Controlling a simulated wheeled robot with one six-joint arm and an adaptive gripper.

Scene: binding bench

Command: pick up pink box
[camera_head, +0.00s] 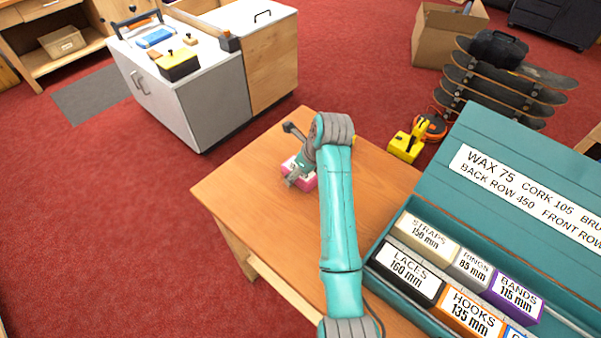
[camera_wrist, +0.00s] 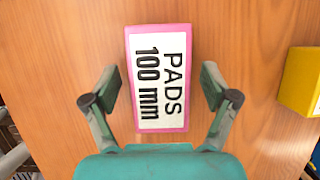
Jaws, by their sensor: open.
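The pink box (camera_wrist: 157,80) has a white top label reading "PADS 100 mm" and lies flat on the wooden bench. In the wrist view my gripper (camera_wrist: 159,84) is open, with one finger on each side of the box and a gap between each finger and it. No contact shows. In the head view the pink box (camera_head: 309,181) is partly hidden by my gripper (camera_head: 292,172) and arm, near the bench's far left part.
A yellow block (camera_wrist: 300,82) stands right of the box in the wrist view. A teal case (camera_head: 476,203) with several labelled boxes occupies the bench's right side. The bench's left part (camera_head: 245,190) is clear. A white cabinet (camera_head: 213,100) stands beyond the bench.

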